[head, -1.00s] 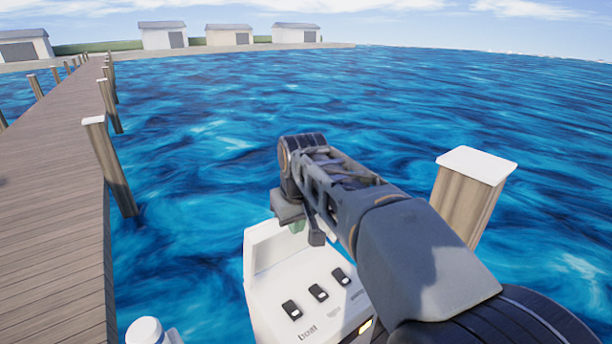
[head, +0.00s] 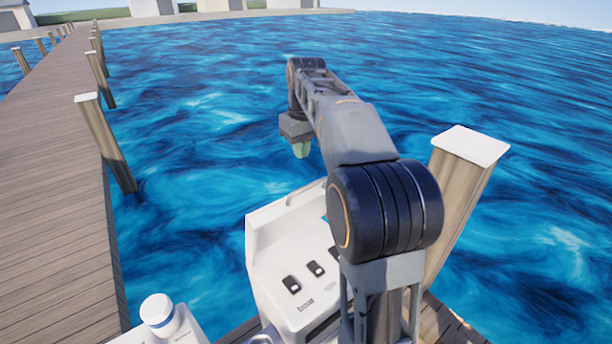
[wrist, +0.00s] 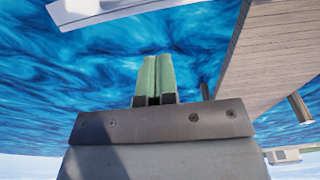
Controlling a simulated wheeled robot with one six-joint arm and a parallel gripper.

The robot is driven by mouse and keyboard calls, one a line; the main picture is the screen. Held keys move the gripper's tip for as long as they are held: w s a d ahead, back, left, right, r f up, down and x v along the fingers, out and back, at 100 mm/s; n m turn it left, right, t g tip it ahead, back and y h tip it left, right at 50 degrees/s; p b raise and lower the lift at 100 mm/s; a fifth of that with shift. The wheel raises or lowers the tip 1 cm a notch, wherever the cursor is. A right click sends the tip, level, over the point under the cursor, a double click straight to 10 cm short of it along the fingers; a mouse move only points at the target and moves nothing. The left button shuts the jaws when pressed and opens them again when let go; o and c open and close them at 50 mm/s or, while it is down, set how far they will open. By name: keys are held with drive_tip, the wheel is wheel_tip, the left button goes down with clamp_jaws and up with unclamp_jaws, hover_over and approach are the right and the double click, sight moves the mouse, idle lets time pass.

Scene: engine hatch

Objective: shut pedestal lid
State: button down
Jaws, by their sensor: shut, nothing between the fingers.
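The white pedestal (head: 275,283) stands below my arm and has black switches on its sloped face. A white panel (head: 285,216) stands up along its far edge and looks like the raised lid; my arm hides its right part. My gripper (head: 302,150), with pale green fingers, is above and beyond this panel, over the water and apart from it. In the wrist view the fingers (wrist: 156,72) are together and empty. A white edge (wrist: 110,10) at the top of that view seems to belong to the pedestal or its lid.
A wooden post with a white cap (head: 470,145) stands close to the right of my arm. A plank dock (head: 55,190) with posts runs along the left. A white rounded fitting (head: 157,310) is at the lower left. Open water lies beyond the pedestal.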

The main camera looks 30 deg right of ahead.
sight(306, 196)
wheel_tip(306, 196, down, 3)
drive_tip(key=shift+w+f, duration=0.15)
drive_tip(key=shift+s+d+f, duration=0.1)
drive_tip(key=shift+s+f, duration=0.3)
drive_tip(key=shift+f, duration=0.2)
drive_tip(key=shift+s+f, duration=0.4)
drive_tip(key=shift+f, duration=0.15)
drive_tip(key=shift+s+f, duration=0.4)
drive_tip(key=shift+f, duration=0.2)
